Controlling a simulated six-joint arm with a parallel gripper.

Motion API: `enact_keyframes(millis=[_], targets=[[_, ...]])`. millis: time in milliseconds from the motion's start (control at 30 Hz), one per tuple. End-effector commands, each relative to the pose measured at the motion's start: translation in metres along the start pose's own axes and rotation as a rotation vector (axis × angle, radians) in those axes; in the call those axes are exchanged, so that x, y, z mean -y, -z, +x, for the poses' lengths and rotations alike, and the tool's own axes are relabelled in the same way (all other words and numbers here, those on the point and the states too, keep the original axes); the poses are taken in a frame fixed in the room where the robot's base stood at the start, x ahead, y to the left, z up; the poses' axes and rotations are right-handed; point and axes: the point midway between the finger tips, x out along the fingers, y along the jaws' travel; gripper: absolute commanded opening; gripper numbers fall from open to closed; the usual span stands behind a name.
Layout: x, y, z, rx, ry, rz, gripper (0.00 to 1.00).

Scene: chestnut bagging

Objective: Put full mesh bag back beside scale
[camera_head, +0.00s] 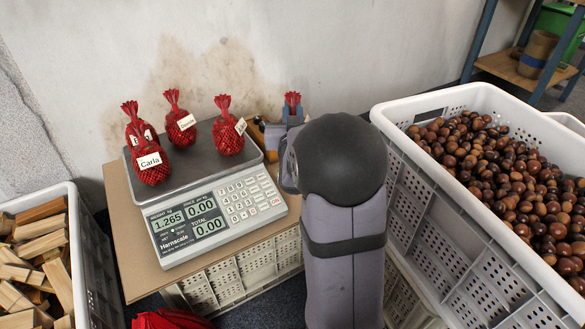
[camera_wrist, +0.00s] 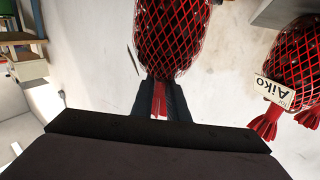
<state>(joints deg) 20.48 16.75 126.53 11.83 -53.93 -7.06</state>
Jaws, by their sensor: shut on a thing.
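My gripper (camera_wrist: 160,102) is shut on the gathered red neck of a full mesh bag (camera_wrist: 170,38). In the head view only that bag's red top (camera_head: 292,99) shows between my fingers, right of the scale; my arm hides its body. I cannot tell whether its bottom touches anything. The scale (camera_head: 215,211) stands on a brown board (camera_head: 125,240) and reads 1.265. Several full red mesh bags stand on its plate, one labelled Carla (camera_head: 152,172). The bag labelled Aiko (camera_wrist: 294,62) shows beside the held bag in the wrist view.
A white crate of chestnuts (camera_head: 472,282) stands right of my arm. A white crate of firewood (camera_head: 86,250) is at the left. A stained wall (camera_head: 330,50) rises behind the scale. Red mesh material (camera_head: 170,319) lies at the front. A brown object (camera_head: 272,138) is partly hidden by my gripper.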

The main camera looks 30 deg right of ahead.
Motion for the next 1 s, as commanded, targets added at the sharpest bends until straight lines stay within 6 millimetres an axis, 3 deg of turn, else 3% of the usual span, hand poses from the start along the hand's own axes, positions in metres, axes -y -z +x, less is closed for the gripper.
enact_keyframes(millis=[400, 700, 1000], targets=[[0.000, -0.057, 0.000, 0.000, 0.000, -0.001, 0.00], [0.000, -0.064, 0.000, -0.002, 0.000, 0.000, 0.00], [0.000, -0.098, 0.000, -0.001, 0.000, 0.000, 0.00]])
